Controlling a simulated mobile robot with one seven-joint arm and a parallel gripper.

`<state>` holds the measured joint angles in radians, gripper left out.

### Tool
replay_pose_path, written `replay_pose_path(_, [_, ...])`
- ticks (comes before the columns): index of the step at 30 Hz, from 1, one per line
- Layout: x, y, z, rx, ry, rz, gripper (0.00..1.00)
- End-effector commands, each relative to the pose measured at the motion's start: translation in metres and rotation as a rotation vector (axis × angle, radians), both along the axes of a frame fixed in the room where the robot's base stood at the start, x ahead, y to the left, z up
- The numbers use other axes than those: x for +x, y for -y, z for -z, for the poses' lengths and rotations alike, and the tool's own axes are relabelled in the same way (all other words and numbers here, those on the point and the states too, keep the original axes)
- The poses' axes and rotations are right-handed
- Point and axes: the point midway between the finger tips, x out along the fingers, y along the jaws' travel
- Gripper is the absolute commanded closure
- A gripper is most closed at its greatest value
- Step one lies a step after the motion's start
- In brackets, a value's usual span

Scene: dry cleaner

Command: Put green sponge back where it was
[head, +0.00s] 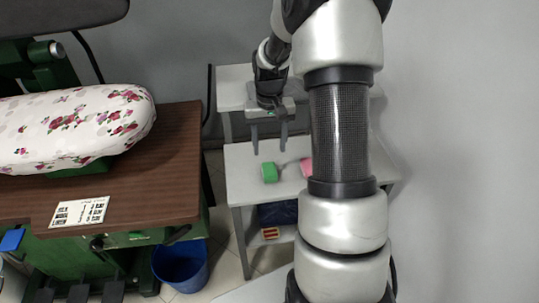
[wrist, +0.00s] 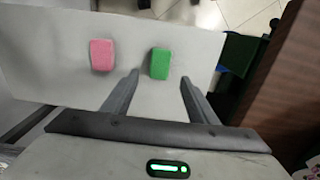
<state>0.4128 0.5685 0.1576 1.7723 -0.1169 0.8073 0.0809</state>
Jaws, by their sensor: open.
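The green sponge (head: 269,172) lies on the grey shelf table (head: 240,190) in the head view. In the wrist view the green sponge (wrist: 160,63) shows between the lines of the two fingers, a little beyond the left fingertip. My gripper (head: 269,148) is open and empty, pointing down above the table just behind the sponge. Its two fingers also show in the wrist view (wrist: 160,78). A pink sponge (wrist: 102,55) lies on the same table beside the green one, apart from it. In the head view the pink sponge (head: 306,167) is partly hidden by my arm.
An ironing board with a floral cover (head: 75,128) stands over a brown table (head: 170,160) at left, with a printed card (head: 80,211) on it. A blue bin (head: 181,266) stands on the floor. A lower shelf holds a dark blue item (head: 277,213). A grey wall is at right.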

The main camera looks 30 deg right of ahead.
Motion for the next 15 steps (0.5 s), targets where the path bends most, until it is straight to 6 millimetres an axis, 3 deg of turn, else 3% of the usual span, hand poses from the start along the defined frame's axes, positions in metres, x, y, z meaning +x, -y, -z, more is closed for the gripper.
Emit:
replay_pose_path(1, [0.001,0.000,-0.011,-0.001,0.003,0.001,0.47])
replay_pose_path(6, [0.000,0.000,-0.029,0.000,0.000,0.001,0.47])
replay_pose_path(15, [0.000,0.000,-0.033,0.000,0.000,0.000,0.47])
